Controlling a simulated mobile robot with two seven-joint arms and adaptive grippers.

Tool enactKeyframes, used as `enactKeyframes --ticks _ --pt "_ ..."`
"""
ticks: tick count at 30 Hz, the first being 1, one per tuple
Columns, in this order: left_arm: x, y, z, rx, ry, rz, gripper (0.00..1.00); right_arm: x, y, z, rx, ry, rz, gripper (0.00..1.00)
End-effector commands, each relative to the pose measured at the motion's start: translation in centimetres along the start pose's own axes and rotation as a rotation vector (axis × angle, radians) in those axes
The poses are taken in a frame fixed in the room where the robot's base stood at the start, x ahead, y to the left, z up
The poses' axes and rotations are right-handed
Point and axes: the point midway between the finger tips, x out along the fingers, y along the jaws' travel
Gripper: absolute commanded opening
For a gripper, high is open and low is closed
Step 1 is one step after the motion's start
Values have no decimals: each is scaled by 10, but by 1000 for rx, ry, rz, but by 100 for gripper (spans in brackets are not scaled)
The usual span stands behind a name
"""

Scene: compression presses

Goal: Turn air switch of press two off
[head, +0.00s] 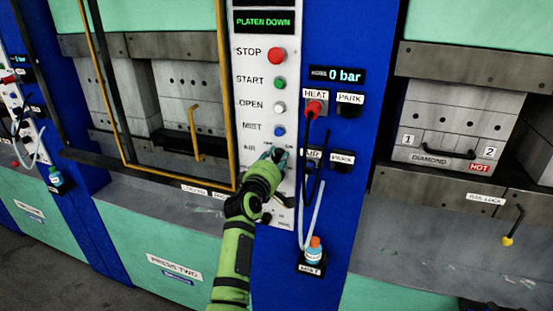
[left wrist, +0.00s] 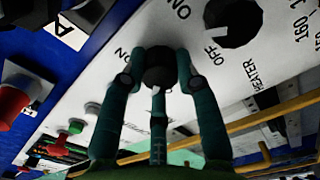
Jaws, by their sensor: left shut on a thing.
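The control panel (head: 262,100) of press two has an AIR label (head: 249,147) below the STOP, START, OPEN and MIST buttons. My left gripper (head: 272,157) is at the air switch beside that label and hides it in the head view. In the left wrist view the black air switch knob (left wrist: 158,62) sits between the teal fingers of my left gripper (left wrist: 160,80), which are shut on it. A white pointer mark shows on the knob's lower side. An ON label is near it; its OFF label is hidden. My right gripper is not in view.
A black heater knob (left wrist: 232,22) is close to the fingers. The red STOP button (head: 277,55) is above. HEAT and AIR hose sockets, with a red plug (head: 314,107), and a mist bottle (head: 314,248) are right of the panel. A yellow-framed guard (head: 233,100) stands left.

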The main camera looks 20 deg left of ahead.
Motion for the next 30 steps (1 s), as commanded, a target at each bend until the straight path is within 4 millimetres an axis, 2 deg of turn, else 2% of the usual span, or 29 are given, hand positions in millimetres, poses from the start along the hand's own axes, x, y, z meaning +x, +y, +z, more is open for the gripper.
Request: enactKeyframes --ticks 2,3,4,17,30 --pt "0 5 -4 -1 8 11 0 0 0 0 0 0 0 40" --pt "0 5 -4 -1 8 11 44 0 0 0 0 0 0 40" --pt "0 5 -4 -1 8 11 56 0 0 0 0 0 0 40" --pt "-4 1 -1 0 2 2 56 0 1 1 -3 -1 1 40" --pt "-60 1 -2 -1 5 5 56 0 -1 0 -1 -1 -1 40"
